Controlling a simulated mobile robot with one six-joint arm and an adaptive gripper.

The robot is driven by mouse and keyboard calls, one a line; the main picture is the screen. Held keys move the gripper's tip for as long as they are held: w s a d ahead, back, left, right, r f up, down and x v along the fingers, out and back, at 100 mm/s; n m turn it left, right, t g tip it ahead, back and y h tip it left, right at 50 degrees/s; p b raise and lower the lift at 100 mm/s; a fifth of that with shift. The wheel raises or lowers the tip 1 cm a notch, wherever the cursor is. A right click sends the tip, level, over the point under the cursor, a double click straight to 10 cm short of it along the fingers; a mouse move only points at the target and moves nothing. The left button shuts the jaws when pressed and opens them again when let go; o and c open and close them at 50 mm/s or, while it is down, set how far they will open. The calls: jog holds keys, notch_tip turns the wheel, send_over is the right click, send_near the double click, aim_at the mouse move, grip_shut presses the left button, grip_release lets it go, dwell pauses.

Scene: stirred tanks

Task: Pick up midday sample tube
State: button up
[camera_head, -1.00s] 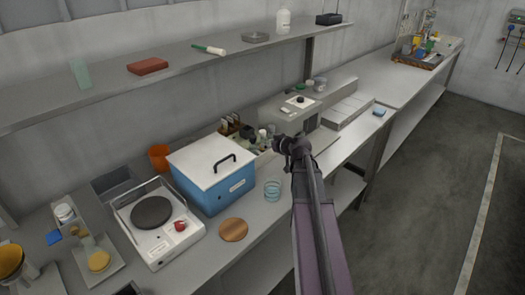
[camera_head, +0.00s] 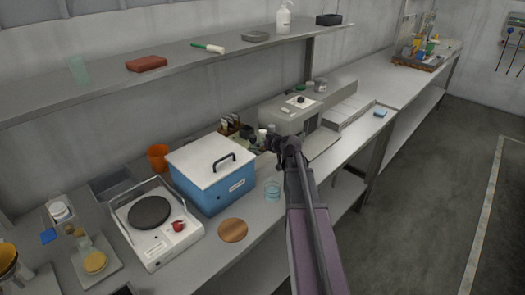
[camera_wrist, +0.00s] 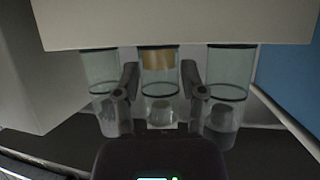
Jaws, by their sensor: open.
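In the wrist view, three clear cylinders stand in a row: a left one (camera_wrist: 100,72), a middle one (camera_wrist: 159,62) with a tan band, and a right one (camera_wrist: 230,75). Each has a dark ring, and a pale block hides their upper ends. I cannot read any label telling which is the midday sample tube. My gripper (camera_wrist: 159,80) is open, with one finger on each side of the middle cylinder; I cannot tell whether they touch it. In the head view, my gripper (camera_head: 276,144) is between the blue box and the grey instrument and partly hides the small items there.
The blue box (camera_head: 205,195) with a white lid stands left of my gripper. The grey instrument (camera_head: 285,112) is just behind and right. A shelf (camera_head: 110,82) runs above.

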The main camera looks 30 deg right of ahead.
grip_shut()
jog(key=shift+r, duration=0.15)
notch_tip(320, 180, up, 10)
jog(key=p, duration=1)
dwell(0.8)
